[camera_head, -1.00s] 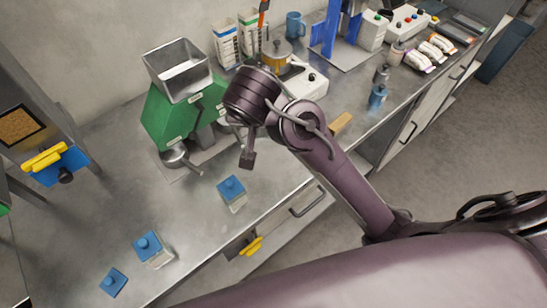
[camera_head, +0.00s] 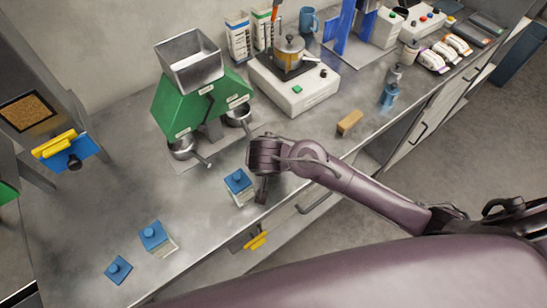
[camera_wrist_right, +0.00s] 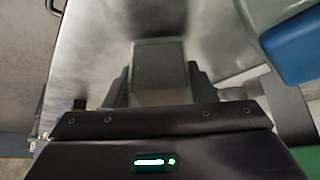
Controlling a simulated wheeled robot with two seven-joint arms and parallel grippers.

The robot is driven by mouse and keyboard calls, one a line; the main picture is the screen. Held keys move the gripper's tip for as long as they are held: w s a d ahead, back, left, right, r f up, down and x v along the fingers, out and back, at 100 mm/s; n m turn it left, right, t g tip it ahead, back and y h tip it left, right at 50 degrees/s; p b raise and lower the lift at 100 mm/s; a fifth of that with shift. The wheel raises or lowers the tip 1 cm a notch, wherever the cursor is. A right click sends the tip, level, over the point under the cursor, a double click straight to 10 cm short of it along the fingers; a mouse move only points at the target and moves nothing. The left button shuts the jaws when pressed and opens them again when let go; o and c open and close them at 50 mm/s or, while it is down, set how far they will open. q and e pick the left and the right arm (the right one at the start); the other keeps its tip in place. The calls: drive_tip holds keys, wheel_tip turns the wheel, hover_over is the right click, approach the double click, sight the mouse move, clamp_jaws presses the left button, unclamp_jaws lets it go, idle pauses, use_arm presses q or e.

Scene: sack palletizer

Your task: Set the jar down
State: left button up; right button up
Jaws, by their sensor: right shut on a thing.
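A jar with a blue lid (camera_head: 238,184) and a pale body stands on the metal counter (camera_head: 215,245), near its front edge. Two more blue-lidded items, a jar (camera_head: 154,236) and a low one (camera_head: 118,269), sit further left. My right gripper (camera_head: 262,192) is low over the counter, just right of the nearest jar; I cannot tell whether they touch. In the right wrist view a grey block-like shape (camera_wrist_right: 160,65) lies between the dark fingers; what it is cannot be made out. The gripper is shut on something. My left gripper is out of view.
A green machine with a metal hopper (camera_head: 190,105) stands behind the gripper. A white hotplate (camera_head: 300,95) with a pot and a wooden block (camera_head: 350,122) are to the right. A blue and a green shape (camera_wrist_right: 295,45) are close at the wrist view's right.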

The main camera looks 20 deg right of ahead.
drive_tip(key=shift+f, duration=0.2)
drive_tip(key=o, duration=1.2)
drive_tip(key=shift+r, duration=0.1)
drive_tip(key=shift+r, duration=0.15)
drive_tip(key=b+v, duration=0.1)
drive_tip(key=v, duration=1.1)
drive_tip(key=shift+b, duration=0.4)
